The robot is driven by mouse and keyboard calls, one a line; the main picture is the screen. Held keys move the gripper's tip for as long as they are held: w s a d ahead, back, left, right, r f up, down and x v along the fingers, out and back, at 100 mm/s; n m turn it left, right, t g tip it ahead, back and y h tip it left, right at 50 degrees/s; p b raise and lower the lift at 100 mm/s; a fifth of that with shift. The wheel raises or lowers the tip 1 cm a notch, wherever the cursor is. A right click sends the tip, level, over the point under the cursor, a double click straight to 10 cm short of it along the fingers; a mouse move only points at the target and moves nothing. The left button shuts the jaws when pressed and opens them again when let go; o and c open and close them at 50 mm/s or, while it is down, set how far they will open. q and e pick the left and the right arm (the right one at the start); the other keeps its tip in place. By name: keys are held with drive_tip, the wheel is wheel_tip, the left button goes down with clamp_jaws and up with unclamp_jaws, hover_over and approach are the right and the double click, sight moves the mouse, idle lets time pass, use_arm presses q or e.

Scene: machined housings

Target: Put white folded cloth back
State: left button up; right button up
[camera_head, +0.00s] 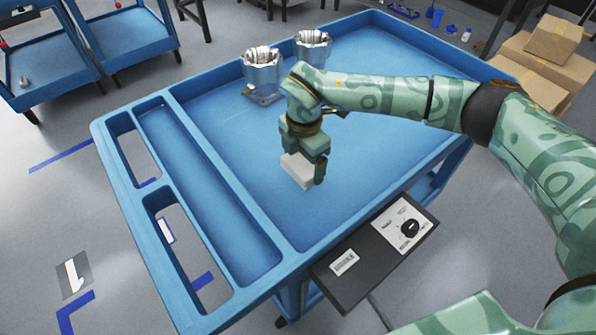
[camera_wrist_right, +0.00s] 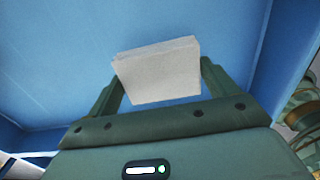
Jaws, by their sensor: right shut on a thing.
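The white folded cloth (camera_head: 298,170) is a small pale block at the tips of my right gripper (camera_head: 304,166), above the blue cart's tray near its front side. In the right wrist view the cloth (camera_wrist_right: 158,70) sits between the two green fingers of the right gripper (camera_wrist_right: 158,84), which is shut on it. I cannot tell whether the cloth touches the tray floor. My left gripper is in neither view.
Two machined metal housings (camera_head: 263,71) (camera_head: 313,46) stand at the tray's back edge. The blue cart (camera_head: 200,150) has a long narrow trough and cutouts on its left. A black control box (camera_head: 375,255) is at its front. Cardboard boxes (camera_head: 553,40) are at back right. The tray's middle is mostly clear.

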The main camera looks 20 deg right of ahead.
sight(299, 171)
drive_tip(key=shift+w+a+f, duration=0.1)
drive_tip(key=shift+a+f, duration=0.1)
drive_tip(key=shift+f, duration=0.05)
drive_tip(key=f+b, duration=0.1)
drive_tip(key=f, duration=0.1)
drive_tip(key=f+b, duration=0.1)
drive_tip(key=shift+w+a+f, duration=0.15)
drive_tip(key=shift+a+f, duration=0.05)
drive_tip(key=shift+f, duration=0.2)
drive_tip(key=shift+r, duration=0.15)
drive_tip(key=o, duration=0.7)
wheel_tip(299, 171, up, 12)
drive_tip(key=p, duration=0.4)
